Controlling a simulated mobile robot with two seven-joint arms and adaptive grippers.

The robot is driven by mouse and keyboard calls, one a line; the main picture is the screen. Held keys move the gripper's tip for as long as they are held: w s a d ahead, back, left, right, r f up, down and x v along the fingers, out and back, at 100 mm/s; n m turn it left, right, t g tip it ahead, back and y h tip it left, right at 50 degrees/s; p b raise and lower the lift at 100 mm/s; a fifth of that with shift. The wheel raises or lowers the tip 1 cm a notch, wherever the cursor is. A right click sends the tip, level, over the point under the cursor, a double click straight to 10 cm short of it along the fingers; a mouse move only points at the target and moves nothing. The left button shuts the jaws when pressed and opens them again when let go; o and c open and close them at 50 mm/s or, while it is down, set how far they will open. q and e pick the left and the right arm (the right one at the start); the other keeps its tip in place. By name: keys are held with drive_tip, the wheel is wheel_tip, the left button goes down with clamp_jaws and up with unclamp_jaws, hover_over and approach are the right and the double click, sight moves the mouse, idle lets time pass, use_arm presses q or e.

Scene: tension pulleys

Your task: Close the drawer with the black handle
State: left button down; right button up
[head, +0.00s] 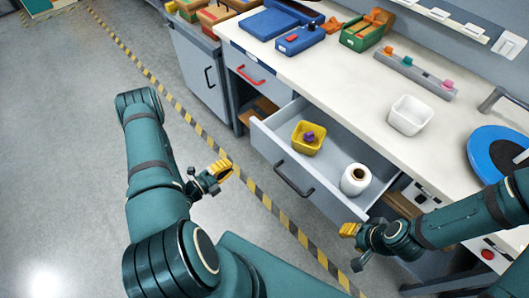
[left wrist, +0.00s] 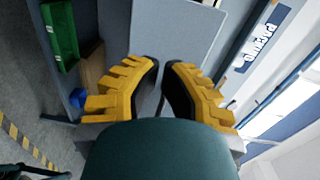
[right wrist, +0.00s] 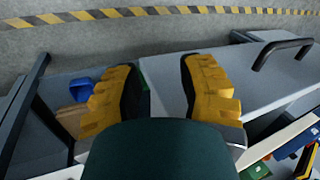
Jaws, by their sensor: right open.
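The grey drawer (head: 262,141) with the black handle (head: 293,180) is pulled out from under the white worktop. A yellow bin (head: 308,138) with a purple piece and a white roll (head: 355,179) stand inside it. The black handle also shows at the upper right of the right wrist view (right wrist: 283,48). My left gripper (head: 228,168) is left of the drawer front, apart from it. In the left wrist view its fingertips are a little apart with nothing between them. My right gripper (head: 350,231) is open and empty near the drawer's front right corner; contact cannot be told.
A drawer with a red handle (head: 251,76) is shut, left of the open one. The worktop (head: 350,90) holds a white bin (head: 409,115), a blue disc (head: 495,152) and several coloured trays. Floor left of the yellow-black stripe (head: 180,110) is clear.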

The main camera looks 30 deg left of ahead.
use_arm(q)
drive_tip(key=b, duration=0.1)
approach(260, 144)
drive_tip(key=shift+m, duration=0.4)
drive_tip(key=x, duration=0.8)
drive_tip(key=shift+w+f, duration=0.15)
